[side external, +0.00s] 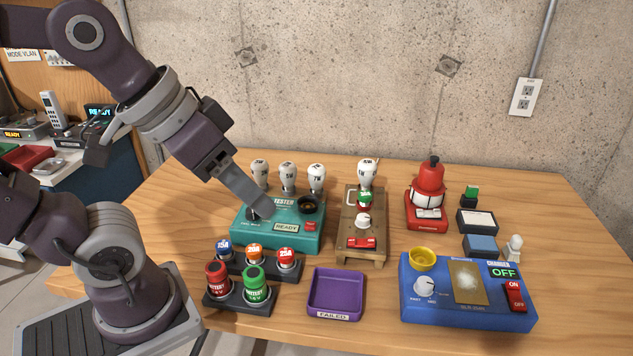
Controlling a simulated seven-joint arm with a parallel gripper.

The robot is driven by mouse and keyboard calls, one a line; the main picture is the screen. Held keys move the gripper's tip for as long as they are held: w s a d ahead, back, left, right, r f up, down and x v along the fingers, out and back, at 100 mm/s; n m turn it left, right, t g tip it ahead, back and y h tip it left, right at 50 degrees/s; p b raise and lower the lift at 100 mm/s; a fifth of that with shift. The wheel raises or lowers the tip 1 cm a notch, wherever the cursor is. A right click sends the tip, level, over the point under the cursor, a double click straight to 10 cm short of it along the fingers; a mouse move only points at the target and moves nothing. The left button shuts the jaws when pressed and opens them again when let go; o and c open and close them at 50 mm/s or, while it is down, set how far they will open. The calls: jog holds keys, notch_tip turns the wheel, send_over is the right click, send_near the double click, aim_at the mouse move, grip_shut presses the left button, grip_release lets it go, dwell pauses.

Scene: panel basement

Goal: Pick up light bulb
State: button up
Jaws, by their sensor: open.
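Several white light bulbs with printed labels stand upright at the back of the table. Three are in a row behind the teal tester (276,238): a left bulb (260,174), a middle bulb (288,176) and a right bulb (316,178). Another bulb (367,172) stands at the back end of a wooden board (350,250). My gripper (264,207) points down and right over the left part of the tester, in front of the left bulb. It is open, with no bulb seen in it. The gap between its fingers is hard to see from this side.
The board carries a red switch and knob. Coloured fuses (254,253) and batteries (254,287) stand in holders in front of the tester. A purple tray (336,310) is front centre, a blue charger box (400,315) front right, a red device (428,195) behind.

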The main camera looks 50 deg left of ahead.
aim_at(313, 171)
jog(key=w+d+r+n+t, duration=0.1)
jog(key=w+n+t, duration=0.15)
jog(key=w, duration=0.95)
jog(key=w+d+n+t, duration=0.1)
jog(key=w+d+n, duration=0.15)
jog(key=w, duration=0.95)
jog(key=w+a+f+n+g+y, duration=0.1)
jog(key=w+a+f+n+y, duration=0.1)
jog(key=a+f+y, duration=0.1)
jog(key=w+a+f+n+y, duration=0.2)
jog(key=a+f+n+y, duration=0.1)
jog(key=a+f, duration=0.3)
jog(key=w+a+f+n+g+y, duration=0.1)
jog(key=w+a+f+n+y, duration=0.1)
jog(key=a+f, duration=0.3)
jog(key=shift+w+a+n+g+y, duration=0.2)
jog(key=shift+w+n+g+y, duration=0.2)
jog(key=shift+y, duration=0.2)
jog(key=s+a+f+n+g+y, duration=0.2)
jog(key=s+a+f+g+y, duration=0.1)
jog(key=s+a+f+y, duration=0.15)
jog(key=x, duration=1.2)
jog(key=shift+s+a+r, duration=0.1)
jog(key=shift+a+r, duration=0.15)
jog(key=shift+r, duration=0.05)
jog(key=c, duration=1)
